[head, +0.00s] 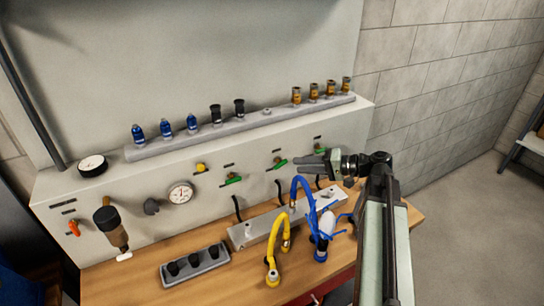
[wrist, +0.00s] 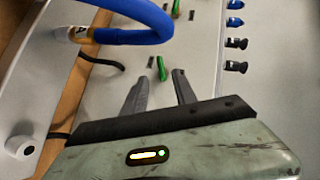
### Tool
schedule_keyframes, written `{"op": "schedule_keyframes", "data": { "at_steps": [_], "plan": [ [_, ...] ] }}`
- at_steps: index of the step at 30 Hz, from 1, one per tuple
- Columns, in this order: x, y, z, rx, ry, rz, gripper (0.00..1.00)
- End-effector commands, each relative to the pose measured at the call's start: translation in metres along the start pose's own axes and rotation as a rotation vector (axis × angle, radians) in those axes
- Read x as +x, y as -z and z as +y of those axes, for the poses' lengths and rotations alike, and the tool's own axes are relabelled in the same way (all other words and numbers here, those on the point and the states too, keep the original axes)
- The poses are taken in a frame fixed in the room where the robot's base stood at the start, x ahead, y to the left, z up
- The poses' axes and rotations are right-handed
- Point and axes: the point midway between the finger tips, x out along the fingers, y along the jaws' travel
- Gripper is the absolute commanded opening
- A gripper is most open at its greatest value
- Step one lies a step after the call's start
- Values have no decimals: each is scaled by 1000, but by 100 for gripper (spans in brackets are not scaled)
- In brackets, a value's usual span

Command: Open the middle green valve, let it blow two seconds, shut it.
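The middle green valve (head: 279,163) is a small green lever on the front of the pale panel, between the left green valve (head: 232,180) and the right green valve (head: 319,150). My gripper (head: 304,163) is just right of the middle valve in the head view, pointing left. In the wrist view my gripper (wrist: 157,78) is open and empty, its fingers apart. A green lever (wrist: 161,68) shows between and beyond the fingertips, apparently the middle one. Another green lever (wrist: 175,8) is at the top edge. Contact with a lever is not seen.
A blue hose (head: 303,190) arches close below my gripper and crosses the upper wrist view (wrist: 130,30). A rail of fittings (head: 253,123) runs along the panel top. A black-socket tray (head: 195,266) lies in front.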

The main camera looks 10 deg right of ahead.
Motion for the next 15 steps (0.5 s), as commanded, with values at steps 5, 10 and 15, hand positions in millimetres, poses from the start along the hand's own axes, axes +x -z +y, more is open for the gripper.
{"op": "schedule_keyframes", "data": {
  "at_steps": [5, 10, 15],
  "plan": [
    [9, -2, -1, -3, 3, -10, 34],
    [41, -5, -1, -5, 5, -20, 34],
    [74, -6, -3, -6, 6, -23, 34]
  ]
}}
